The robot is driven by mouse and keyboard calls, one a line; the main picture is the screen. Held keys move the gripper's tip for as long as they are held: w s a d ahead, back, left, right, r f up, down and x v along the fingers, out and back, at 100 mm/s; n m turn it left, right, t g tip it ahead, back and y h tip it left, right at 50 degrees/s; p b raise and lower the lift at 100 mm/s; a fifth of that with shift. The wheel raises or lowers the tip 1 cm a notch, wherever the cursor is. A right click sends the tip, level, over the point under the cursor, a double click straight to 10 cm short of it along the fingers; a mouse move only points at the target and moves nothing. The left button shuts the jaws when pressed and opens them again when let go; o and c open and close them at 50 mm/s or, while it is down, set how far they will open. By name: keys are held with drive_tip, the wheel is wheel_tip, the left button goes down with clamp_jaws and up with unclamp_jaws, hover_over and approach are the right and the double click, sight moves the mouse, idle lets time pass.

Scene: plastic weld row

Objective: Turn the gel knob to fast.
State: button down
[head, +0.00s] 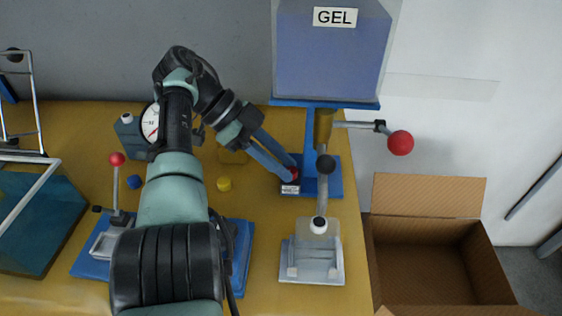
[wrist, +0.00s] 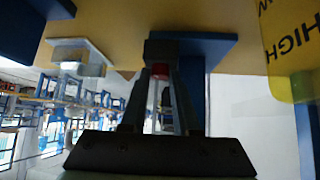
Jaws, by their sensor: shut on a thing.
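The gel dispenser is a blue-filled tank (head: 330,50) labelled GEL on a blue stand (head: 334,180) at the table's right side. A small red knob (head: 292,174) sits low on the left of the stand's base, above a small white label (head: 290,188) too small to read. My gripper (head: 288,172) reaches down from the left and is shut on the knob. In the wrist view the red knob (wrist: 160,70) shows between the two fingertips, against a dark block. The fingers partly hide the knob, and I cannot tell which setting it points to.
A lever with a red ball (head: 401,143) juts right from the stand. A clear-topped fixture (head: 312,262) with a black-ball handle stands just in front. An open cardboard box (head: 425,260) is at right.

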drive_tip(key=c, duration=0.7)
unclamp_jaws()
drive_tip(key=shift+o, duration=0.2)
wheel_tip(320, 180, up, 10)
drive_tip(key=p, duration=0.6)
drive_tip(key=shift+p, duration=0.3)
drive_tip(key=shift+c, duration=0.2)
